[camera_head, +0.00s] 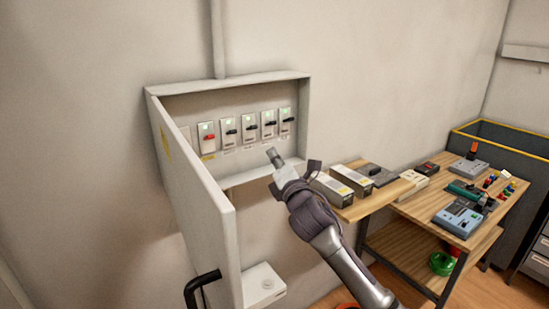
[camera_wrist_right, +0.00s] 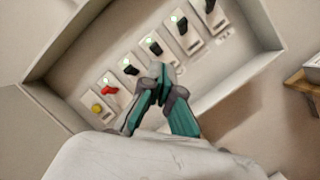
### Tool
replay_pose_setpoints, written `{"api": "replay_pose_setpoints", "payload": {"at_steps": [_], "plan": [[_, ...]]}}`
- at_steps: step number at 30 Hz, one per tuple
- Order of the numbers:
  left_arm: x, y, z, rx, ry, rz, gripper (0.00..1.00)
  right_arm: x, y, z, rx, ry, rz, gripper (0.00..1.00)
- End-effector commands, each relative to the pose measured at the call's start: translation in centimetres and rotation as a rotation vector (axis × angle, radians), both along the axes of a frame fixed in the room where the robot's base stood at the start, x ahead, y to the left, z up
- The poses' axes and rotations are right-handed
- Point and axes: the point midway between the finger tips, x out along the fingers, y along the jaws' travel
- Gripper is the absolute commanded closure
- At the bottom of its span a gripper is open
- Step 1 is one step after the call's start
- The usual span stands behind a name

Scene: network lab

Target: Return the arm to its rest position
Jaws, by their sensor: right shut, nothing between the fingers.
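My right gripper (camera_head: 275,160) is in front of the lower right part of an open wall cabinet (camera_head: 235,84). Its fingers are closed together with nothing between them; in the right wrist view the closed fingertips (camera_wrist_right: 160,72) point toward the row of switches. One switch has a red handle (camera_head: 207,137), and several to its right have black handles (camera_head: 268,124). Each switch shows a small green light. The gripper appears apart from the switches. My left gripper is not in view.
A white box (camera_head: 262,285) is low on the wall. A wooden table (camera_head: 470,240) with devices stands right, beside a smaller shelf (camera_head: 370,207) with boxes.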

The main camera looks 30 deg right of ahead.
Motion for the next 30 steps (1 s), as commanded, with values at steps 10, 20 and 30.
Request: {"api": "replay_pose_setpoints", "payload": {"at_steps": [10, 20, 30], "plan": [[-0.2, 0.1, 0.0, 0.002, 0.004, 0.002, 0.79, 0.1, 0.0, -0.4, 0.006, 0.006, 0.001, 1.00], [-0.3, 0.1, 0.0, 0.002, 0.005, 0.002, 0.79, 0.9, -0.8, -18.2, 0.335, 0.285, 0.009, 1.00], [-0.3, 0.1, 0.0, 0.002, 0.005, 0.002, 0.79, -7.2, -0.3, -43.0, 0.825, 0.636, -0.128, 1.00]]}}
